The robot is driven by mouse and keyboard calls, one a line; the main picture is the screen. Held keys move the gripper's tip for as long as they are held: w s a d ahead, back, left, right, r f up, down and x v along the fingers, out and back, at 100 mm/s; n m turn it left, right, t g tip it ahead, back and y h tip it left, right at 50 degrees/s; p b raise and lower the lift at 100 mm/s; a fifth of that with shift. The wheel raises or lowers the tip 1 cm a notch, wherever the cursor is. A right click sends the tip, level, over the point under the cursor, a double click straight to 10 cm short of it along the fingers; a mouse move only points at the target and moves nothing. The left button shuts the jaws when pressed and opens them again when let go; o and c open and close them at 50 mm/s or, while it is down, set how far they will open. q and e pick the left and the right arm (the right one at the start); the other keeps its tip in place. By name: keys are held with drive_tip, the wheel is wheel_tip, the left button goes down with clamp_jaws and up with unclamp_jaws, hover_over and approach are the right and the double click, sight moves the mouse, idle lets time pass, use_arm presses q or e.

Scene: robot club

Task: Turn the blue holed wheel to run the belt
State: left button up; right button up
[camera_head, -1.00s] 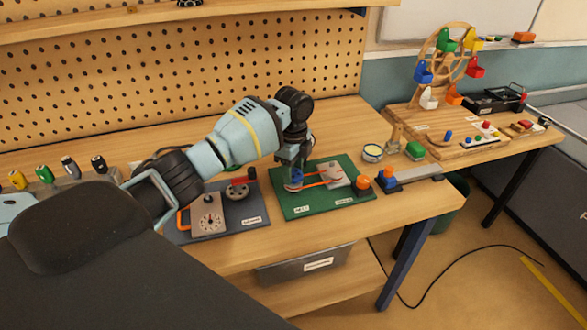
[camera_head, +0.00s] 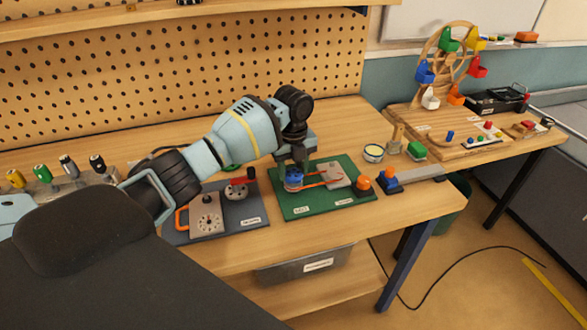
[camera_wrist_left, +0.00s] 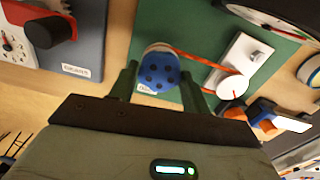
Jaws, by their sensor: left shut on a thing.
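The blue wheel (camera_head: 293,182) with dark holes stands at the left end of a green board (camera_head: 311,211). In the left wrist view the wheel (camera_wrist_left: 159,72) sits between the two fingers of my left gripper (camera_wrist_left: 159,86). My left gripper (camera_head: 293,169) comes down from above and is shut on the wheel. An orange-red belt (camera_head: 316,184) runs from the wheel to a white pulley block (camera_head: 337,174) on the right. The gripper hides part of the wheel in the head view. My right gripper does not show.
A grey board (camera_head: 246,216) with a dial and a red-handled crank lies to the left. An orange knob (camera_head: 363,184) and a blue-and-orange piece (camera_head: 388,180) stand to the right. A pegboard rises behind the bench. The bench front is clear.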

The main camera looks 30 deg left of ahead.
sight(294, 173)
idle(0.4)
use_arm(q)
drive_tip(key=o, duration=1)
drive_tip(key=shift+c, duration=0.2)
drive_tip(key=shift+r, duration=3.9)
drive_tip(key=shift+f, duration=0.1)
